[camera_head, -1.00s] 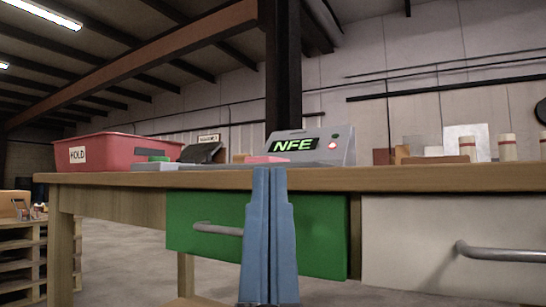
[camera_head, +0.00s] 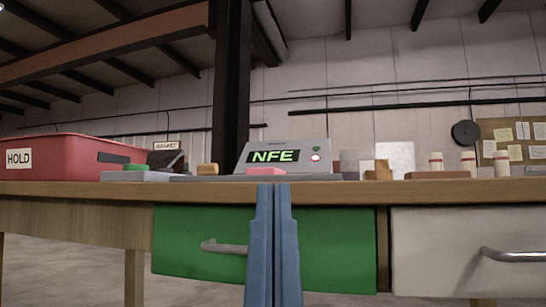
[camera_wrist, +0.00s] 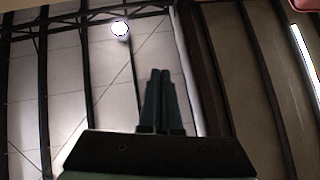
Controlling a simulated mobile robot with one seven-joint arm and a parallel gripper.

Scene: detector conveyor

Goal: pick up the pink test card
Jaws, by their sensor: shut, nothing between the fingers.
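The pink test card (camera_head: 266,171) shows as a low pink block on the tabletop, in front of the grey console (camera_head: 290,157) with the green NFE display. Its lower part is partly hidden behind my fingertips. My gripper (camera_head: 272,187) points up in front of the table's front edge, in line with the card in the head view. Its two blue fingers are together with nothing between them. In the wrist view my gripper (camera_wrist: 160,72) points up at the ceiling and the card does not show.
The wooden table edge (camera_head: 345,192) runs across the view above a green drawer (camera_head: 330,245) and a white drawer (camera_head: 440,245) with metal handles. A red HOLD bin (camera_head: 70,153) stands left. Several small blocks and cylinders stand right of the console.

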